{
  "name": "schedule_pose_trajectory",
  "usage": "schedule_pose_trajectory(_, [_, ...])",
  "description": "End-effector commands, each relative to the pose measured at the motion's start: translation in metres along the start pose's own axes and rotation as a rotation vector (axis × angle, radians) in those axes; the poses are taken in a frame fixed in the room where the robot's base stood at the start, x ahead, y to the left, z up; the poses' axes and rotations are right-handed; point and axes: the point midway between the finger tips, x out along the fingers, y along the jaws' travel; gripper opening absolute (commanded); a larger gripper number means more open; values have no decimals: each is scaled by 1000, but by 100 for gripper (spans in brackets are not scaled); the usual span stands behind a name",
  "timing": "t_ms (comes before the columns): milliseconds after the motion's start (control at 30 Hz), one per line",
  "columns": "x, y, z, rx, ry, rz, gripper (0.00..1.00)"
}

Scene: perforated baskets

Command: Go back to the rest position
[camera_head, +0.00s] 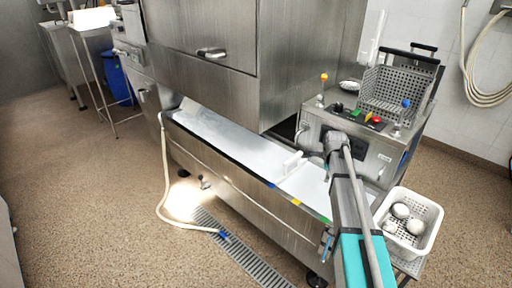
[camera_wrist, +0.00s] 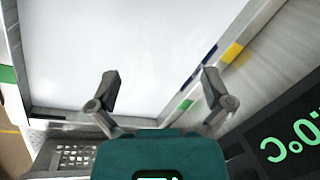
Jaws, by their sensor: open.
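My gripper (camera_wrist: 160,88) is open in the wrist view, with its two dark fingers spread apart. Nothing is between them. They are above a white surface (camera_wrist: 120,45) with a metal frame. In the head view my arm reaches up from the lower right over the end of the long white-topped steel counter (camera_head: 225,135). The fingers cannot be made out clearly there.
A white perforated basket (camera_head: 436,212) with white round items stands at the right, close to my arm. Behind is a steel machine with buttons (camera_head: 372,150) and a metal perforated basket (camera_head: 395,90). A hose (camera_head: 163,190) hangs at the counter's left.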

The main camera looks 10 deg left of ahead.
Motion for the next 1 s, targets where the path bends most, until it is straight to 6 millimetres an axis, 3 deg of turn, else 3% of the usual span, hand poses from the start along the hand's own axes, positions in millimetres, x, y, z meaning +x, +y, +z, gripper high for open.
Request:
schedule_pose_trajectory(167, [-1,3,0,-14,0,2,100])
schedule_pose_trajectory(367, [-5,25,-3,-121,-1,16,100])
schedule_pose_trajectory(1000, [-35,175,-18,-976,-63,120,100])
